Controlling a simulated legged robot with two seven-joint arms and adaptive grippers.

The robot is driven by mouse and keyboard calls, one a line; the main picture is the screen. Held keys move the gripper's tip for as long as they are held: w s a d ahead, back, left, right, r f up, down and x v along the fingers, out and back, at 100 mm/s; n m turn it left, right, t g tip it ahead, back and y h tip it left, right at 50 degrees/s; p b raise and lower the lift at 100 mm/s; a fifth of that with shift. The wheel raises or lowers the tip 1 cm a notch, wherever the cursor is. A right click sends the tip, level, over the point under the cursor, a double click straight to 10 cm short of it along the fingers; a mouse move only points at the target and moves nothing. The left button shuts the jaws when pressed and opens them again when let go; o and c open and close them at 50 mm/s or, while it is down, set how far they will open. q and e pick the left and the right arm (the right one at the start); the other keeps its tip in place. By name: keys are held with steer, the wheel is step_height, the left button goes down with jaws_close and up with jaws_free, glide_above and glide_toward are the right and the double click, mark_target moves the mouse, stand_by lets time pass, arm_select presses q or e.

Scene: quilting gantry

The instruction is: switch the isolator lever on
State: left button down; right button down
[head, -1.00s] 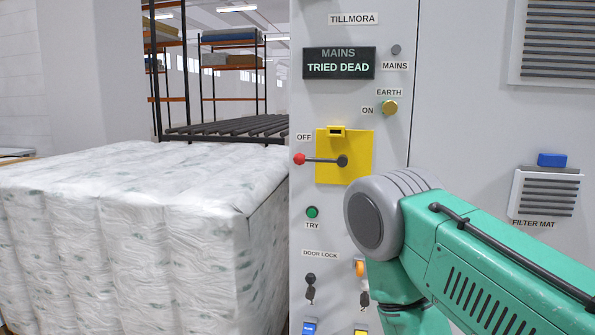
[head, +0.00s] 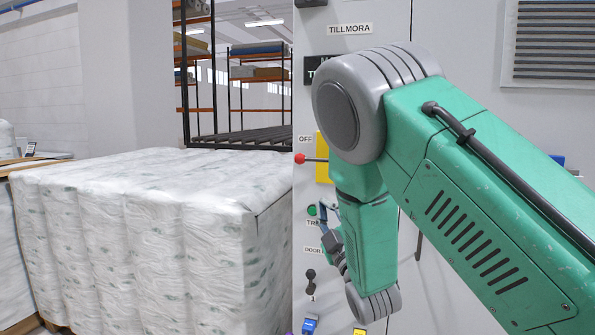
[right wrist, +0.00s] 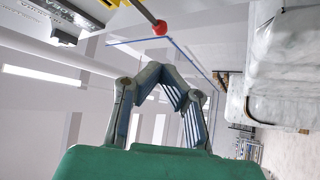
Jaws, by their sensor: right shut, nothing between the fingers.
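The isolator lever's red knob (head: 299,158) points left beside the OFF label (head: 305,139). Its short dark rod reaches to the yellow plate (head: 322,143), whose right part is hidden behind my right arm. My right gripper (head: 323,208) is below the lever, near the green TRY button (head: 311,210), partly covered by my arm. In the right wrist view the fingers (right wrist: 172,82) are shut with nothing between them. The red knob (right wrist: 160,27) shows beyond the fingertips, apart from them. My left gripper is not in view.
The grey cabinet front (head: 460,30) holds the controls; my arm covers much of it, including most of the display. A wrapped white pallet load (head: 150,230) stands left of the cabinet.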

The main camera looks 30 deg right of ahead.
glide_toward(303, 162)
steer(key=x, duration=0.7)
steer(key=shift+w+d+f+p, duration=0.1)
steer(key=shift+w+p, duration=0.1)
steer(key=shift+p, duration=0.2)
steer(key=shift+w+d, duration=0.15)
steer(key=shift+w, duration=0.15)
steer(key=shift+r, duration=0.2)
steer(key=shift+r+m+h+b, duration=0.2)
steer(key=shift+m+h+b, duration=0.25)
steer(key=shift+m, duration=0.15)
